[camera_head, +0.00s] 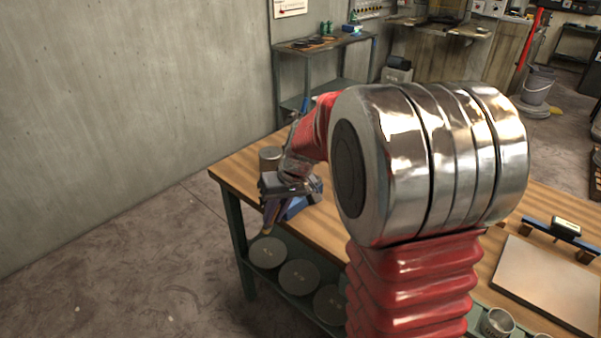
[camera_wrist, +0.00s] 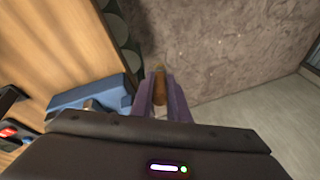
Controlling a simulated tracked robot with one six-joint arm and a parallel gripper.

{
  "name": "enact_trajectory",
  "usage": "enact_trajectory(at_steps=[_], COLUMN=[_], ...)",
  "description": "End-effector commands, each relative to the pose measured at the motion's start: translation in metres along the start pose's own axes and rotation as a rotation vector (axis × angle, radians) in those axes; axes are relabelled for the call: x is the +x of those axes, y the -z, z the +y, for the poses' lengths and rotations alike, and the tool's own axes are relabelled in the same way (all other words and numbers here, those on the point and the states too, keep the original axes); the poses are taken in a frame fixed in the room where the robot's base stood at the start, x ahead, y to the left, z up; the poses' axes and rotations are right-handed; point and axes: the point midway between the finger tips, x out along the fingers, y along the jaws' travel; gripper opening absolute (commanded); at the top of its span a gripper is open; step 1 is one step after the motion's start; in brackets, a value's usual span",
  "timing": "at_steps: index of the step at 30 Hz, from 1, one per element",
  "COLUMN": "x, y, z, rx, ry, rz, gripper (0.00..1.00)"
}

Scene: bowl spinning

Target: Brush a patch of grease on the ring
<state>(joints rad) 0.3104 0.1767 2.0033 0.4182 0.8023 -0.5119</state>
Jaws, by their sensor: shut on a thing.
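My gripper (camera_head: 270,214) hangs at the near-left corner of the wooden workbench (camera_head: 238,176), pointing down past its edge. In the wrist view, my gripper's purple-grey fingers (camera_wrist: 162,98) are shut on a narrow brush (camera_wrist: 159,82) with a tan-brown end. The brush's tan tip also shows below the fingers in the head view (camera_head: 266,231). The brush end is over the floor beyond the bench edge. I cannot make out the ring or any grease in either view.
A blue block (camera_head: 295,207) is on the bench beside my gripper; it also shows in the wrist view (camera_wrist: 95,94). A grey can (camera_head: 270,158) stands behind my gripper. Round grey discs (camera_head: 298,277) lie on the lower shelf. A flat plate (camera_head: 548,284) lies at right.

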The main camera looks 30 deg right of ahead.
Motion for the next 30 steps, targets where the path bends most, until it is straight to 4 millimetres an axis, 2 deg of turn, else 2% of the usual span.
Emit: enact_trajectory(at_steps=[1, 3, 6, 10, 15, 30], x=[0.016, 0.035, 0.058, 0.077, 0.084, 0.082], y=[0.003, 0.008, 0.013, 0.015, 0.015, 0.016], z=[-0.014, -0.031, -0.051, -0.069, -0.075, -0.07], rx=[-0.02, -0.041, -0.068, -0.089, -0.095, -0.088], ry=[0.006, 0.01, 0.014, 0.016, 0.017, 0.015], rz=[-0.01, -0.016, -0.021, -0.025, -0.027, -0.024], gripper=[0.0, 0.0, 0.0, 0.0, 0.0, 0.0])
